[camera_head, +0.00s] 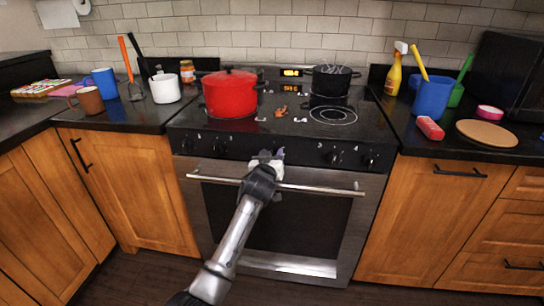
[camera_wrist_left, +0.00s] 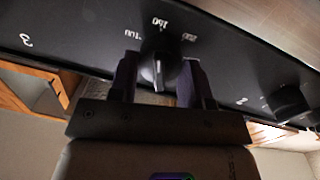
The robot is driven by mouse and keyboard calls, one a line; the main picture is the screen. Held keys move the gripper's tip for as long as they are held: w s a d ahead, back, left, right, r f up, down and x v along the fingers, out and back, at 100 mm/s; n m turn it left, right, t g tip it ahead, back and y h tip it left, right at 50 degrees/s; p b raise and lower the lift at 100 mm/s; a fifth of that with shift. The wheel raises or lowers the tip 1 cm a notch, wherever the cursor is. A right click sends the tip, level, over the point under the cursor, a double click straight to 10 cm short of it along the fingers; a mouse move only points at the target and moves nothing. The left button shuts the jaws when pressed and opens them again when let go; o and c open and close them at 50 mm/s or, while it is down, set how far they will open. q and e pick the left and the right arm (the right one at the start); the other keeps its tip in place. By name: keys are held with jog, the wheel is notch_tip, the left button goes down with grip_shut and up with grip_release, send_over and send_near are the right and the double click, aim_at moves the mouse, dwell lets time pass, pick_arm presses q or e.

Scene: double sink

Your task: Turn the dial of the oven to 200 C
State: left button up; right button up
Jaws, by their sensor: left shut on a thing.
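The oven (camera_head: 275,215) stands in the middle of the head view, below the cooktop. Its dial (camera_wrist_left: 160,62) shows in the wrist view, a dark knob with a pale line on its face. Numbers that look like 100, 150 and perhaps 200 surround it on the panel; they are small and blurred. My left gripper (camera_head: 267,158) is at the middle of the control panel and hides the dial in the head view. In the wrist view its two fingers (camera_wrist_left: 158,80) are on either side of the dial, shut on it. My right gripper is not in view.
The oven handle (camera_head: 320,187) runs just below the panel. Burner knobs (camera_head: 333,157) sit to the right of my gripper. A red pot (camera_head: 230,95) and a black pan (camera_head: 334,80) are on the cooktop. Counters with mugs and utensils flank the oven.

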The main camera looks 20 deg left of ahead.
pick_arm(q)
jog(key=m+p, duration=0.6)
jog(key=p, duration=0.1)
jog(key=shift+d+r, duration=0.1)
jog(key=shift+r, duration=0.1)
jog(key=shift+f+m+g+p, duration=0.15)
jog(key=shift+m+p, duration=0.15)
jog(key=shift+m, duration=0.6)
jog(key=shift+m+g+p, duration=0.15)
jog(key=shift+m+p, duration=0.15)
jog(key=shift+m, duration=0.6)
jog(key=o, duration=0.9)
